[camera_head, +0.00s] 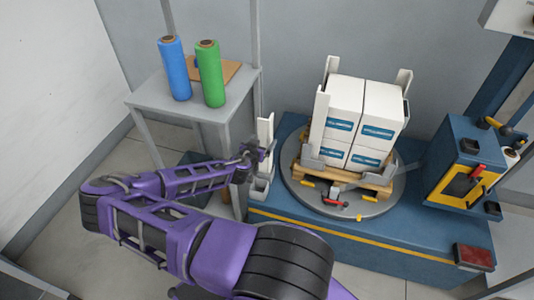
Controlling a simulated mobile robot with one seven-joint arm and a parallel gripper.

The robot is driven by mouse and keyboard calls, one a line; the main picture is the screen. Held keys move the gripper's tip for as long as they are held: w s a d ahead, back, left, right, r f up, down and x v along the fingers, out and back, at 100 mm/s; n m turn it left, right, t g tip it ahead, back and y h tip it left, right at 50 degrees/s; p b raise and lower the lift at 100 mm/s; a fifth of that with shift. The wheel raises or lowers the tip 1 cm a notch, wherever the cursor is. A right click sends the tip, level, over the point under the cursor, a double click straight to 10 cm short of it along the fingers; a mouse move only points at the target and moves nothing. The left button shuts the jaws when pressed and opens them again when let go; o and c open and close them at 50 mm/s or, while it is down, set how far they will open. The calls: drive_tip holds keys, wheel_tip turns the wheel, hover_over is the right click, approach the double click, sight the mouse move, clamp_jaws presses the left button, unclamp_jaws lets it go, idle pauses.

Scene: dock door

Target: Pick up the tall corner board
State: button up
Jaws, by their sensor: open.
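A tall white corner board (266,130) stands upright at the left end of the blue wrapping machine, its foot in or behind a small light grey holder (261,186). My gripper (262,152) is at the end of my purple arm, close against the board's left side at about mid-height. It is open. I cannot tell whether the board is between the fingers or just beside them. Part of the board's lower half is hidden by the gripper.
White boxes with corner boards (320,117) stand on a wooden pallet (346,181) on the round turntable (299,189). A grey table (146,97) holds a blue roll (175,70) and a green roll (210,75). A blue-and-yellow machine unit (458,165) stands right.

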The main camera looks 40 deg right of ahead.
clamp_jaws()
idle(0.3)
idle(0.3)
